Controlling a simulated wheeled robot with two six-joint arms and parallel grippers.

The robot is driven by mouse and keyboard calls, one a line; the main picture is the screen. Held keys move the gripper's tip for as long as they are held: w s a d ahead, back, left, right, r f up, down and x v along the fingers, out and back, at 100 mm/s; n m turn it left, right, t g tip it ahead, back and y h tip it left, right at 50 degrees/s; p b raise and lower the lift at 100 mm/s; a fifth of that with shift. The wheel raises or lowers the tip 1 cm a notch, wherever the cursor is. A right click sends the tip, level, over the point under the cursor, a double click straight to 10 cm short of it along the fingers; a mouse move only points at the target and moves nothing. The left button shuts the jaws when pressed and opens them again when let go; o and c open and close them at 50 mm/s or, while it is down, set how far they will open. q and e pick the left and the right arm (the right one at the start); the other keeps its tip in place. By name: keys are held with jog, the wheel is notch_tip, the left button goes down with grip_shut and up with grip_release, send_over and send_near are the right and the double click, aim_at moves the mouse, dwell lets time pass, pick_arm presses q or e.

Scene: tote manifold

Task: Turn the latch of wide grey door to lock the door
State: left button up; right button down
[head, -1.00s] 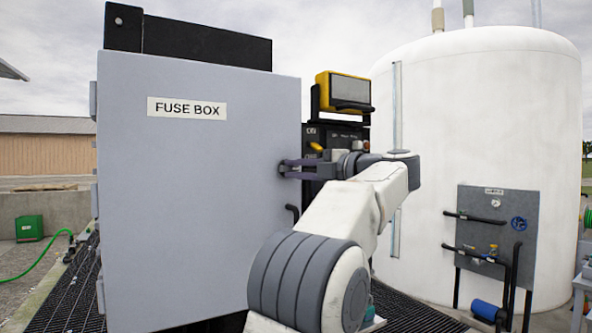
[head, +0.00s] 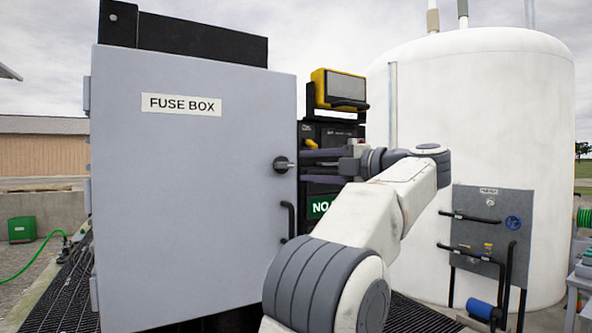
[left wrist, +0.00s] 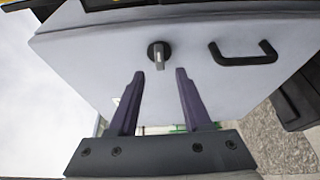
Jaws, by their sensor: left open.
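The wide grey door (head: 190,215), marked FUSE BOX, stands flat across the cabinet front in the head view. Its latch (head: 284,164) is a small dark round knob with a grey lever, near the door's right edge. The lever points right, towards my left gripper (head: 300,165). In the left wrist view the latch (left wrist: 158,54) sits just beyond the fingertips, in line with the gap between them. My left gripper (left wrist: 160,73) is open and empty, its two dark purple fingers apart on either side of the lever's line. My right gripper is not in view.
A black door handle (head: 289,221) is below the latch; in the left wrist view the handle (left wrist: 243,54) is right of it. A yellow-framed device (head: 340,90) and dark panel stand behind my gripper. A white tank (head: 480,130) stands at right.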

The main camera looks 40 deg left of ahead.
pick_arm(q)
jog(key=d, duration=0.5)
jog(key=shift+a, duration=0.1)
dwell(0.3)
